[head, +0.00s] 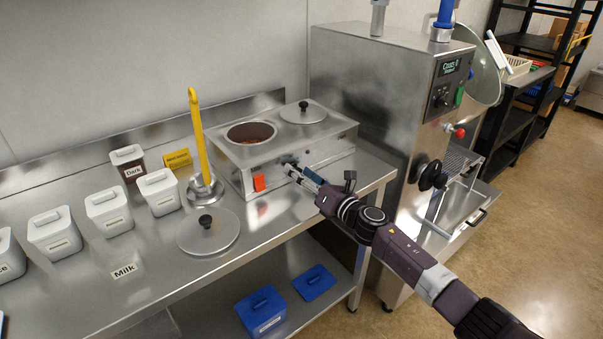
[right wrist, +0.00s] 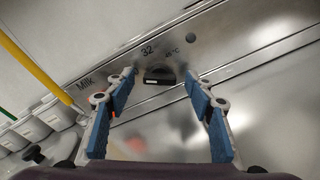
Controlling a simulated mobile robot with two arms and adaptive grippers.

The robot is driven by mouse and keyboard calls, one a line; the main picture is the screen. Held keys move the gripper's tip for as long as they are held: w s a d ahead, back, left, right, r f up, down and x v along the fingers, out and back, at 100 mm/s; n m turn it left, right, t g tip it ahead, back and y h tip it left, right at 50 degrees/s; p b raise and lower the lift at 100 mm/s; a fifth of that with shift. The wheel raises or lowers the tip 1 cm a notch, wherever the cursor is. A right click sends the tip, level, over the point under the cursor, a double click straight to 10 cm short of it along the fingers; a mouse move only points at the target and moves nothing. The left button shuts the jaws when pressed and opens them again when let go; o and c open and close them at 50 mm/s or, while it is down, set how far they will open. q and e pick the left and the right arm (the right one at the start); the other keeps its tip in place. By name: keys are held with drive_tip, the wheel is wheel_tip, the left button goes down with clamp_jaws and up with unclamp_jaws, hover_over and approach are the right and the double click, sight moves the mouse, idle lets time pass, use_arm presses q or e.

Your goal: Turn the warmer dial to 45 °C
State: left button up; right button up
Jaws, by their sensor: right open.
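The warmer (head: 232,160) is a steel box on the bench with an open round well and a lidded well. Its dial (right wrist: 158,80), a dark knob, shows in the right wrist view on the steel front, with the marks "32" and "45 °C" above it. I cannot tell which mark it points to. In the head view the dial is hidden or too small to make out at my gripper. My right gripper (head: 291,165) is open at the warmer's front. In the right wrist view its blue fingertips (right wrist: 161,76) stand either side of the dial, with visible gaps.
An orange switch (head: 259,183) sits left of my gripper on the warmer's front. A loose lid (head: 208,232), a yellow-handled ladle (head: 197,130) and several white tubs (head: 108,211) stand to the left. A tall steel machine (head: 370,85) stands close on the right.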

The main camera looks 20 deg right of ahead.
use_arm(q)
drive_tip(key=shift+w+a, duration=0.1)
drive_tip(key=shift+w, duration=0.2)
use_arm(e)
drive_tip(key=shift+c, duration=0.5)
drive_tip(key=c, duration=1.1)
use_arm(q)
drive_tip(key=shift+a, duration=0.1)
use_arm(e)
drive_tip(key=shift+o, duration=0.2)
